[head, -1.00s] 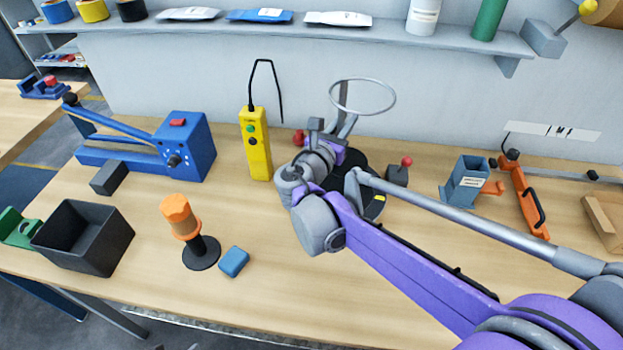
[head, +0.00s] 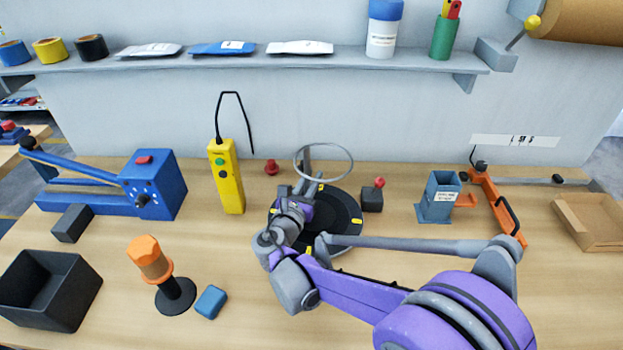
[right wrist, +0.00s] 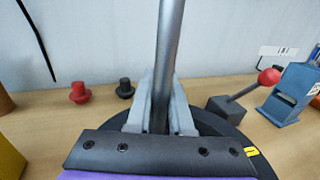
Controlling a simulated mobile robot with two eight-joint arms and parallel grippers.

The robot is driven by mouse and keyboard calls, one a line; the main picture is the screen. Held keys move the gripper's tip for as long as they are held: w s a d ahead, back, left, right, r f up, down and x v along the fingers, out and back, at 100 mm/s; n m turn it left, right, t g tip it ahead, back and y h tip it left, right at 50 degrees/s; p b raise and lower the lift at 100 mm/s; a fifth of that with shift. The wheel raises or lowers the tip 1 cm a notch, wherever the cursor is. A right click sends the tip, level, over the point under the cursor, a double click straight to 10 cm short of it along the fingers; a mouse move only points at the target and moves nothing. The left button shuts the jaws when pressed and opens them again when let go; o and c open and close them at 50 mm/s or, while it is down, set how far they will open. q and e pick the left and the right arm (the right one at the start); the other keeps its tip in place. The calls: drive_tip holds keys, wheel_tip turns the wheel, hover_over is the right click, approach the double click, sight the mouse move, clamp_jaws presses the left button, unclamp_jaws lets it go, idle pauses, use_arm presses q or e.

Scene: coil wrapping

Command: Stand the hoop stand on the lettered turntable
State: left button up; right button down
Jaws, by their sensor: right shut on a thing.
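The hoop stand (head: 351,167) shows in the head view as a thin grey ring above my right gripper (head: 300,192). My right gripper is shut on its grey upright pole (right wrist: 170,45), which rises between the fingers (right wrist: 160,110) in the right wrist view. The black turntable (head: 345,208) with yellow marks lies below and behind the gripper, partly covered by my arm; its edge also shows in the right wrist view (right wrist: 225,130). The stand's foot is hidden, so I cannot tell whether it touches the turntable. My left gripper is not in view.
A dark block with a red-knobbed lever (head: 372,198) stands close right of the turntable. A yellow control box (head: 226,178) and red knob (head: 271,168) are to its left. A blue-grey holder (head: 438,197) stands further right.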

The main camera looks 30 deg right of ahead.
drive_tip(key=shift+f, duration=0.1)
drive_tip(key=c, duration=0.8)
unclamp_jaws()
drive_tip(key=shift+r, duration=0.25)
drive_tip(key=v, duration=1.2)
drive_tip(key=shift+f, duration=0.1)
